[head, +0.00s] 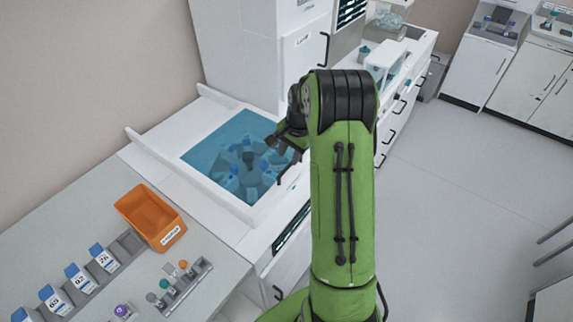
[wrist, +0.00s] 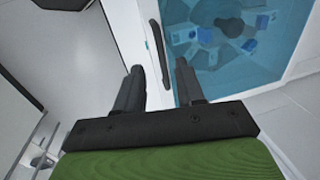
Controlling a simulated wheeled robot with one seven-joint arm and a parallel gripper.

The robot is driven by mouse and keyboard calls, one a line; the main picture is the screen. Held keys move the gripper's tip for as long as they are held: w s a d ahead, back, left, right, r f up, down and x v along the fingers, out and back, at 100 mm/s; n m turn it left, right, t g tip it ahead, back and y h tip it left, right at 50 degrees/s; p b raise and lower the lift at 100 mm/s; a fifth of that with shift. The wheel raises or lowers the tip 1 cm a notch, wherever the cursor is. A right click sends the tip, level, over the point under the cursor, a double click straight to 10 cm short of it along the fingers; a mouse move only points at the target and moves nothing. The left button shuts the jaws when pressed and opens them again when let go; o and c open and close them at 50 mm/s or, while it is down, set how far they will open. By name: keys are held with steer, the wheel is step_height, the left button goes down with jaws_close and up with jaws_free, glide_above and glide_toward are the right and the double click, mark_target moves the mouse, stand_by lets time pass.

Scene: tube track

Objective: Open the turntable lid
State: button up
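The turntable lid has a see-through blue pane (head: 207,152) in a white frame and lies flat, looking closed. Round dark parts and blue-and-white pieces show beneath it. The lid also fills the upper right of the wrist view (wrist: 283,62). A black bar handle (wrist: 158,48) sits on the white frame near the pane. My gripper (wrist: 160,66) is open and empty, with its two fingers on either side of the handle's line. I cannot tell how far the fingertips are above the handle. In the head view my gripper (head: 284,143) is over the lid's right edge, partly hidden by my arm.
An orange bin (head: 150,217) and a rack of labelled bottles (head: 80,278) stand on the counter at left. A tall white cabinet (head: 250,50) rises behind the lid. Drawers with black handles line the right side.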

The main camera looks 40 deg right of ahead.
mark_target(285, 170)
steer(key=f, duration=0.3)
steer(key=w+f, duration=0.1)
steer(key=f, duration=0.1)
steer(key=shift+a+f, duration=0.15)
steer(key=shift+a, duration=0.25)
steer(key=shift+w+d+f, duration=0.1)
steer(key=shift+f, duration=0.5)
jaws_close()
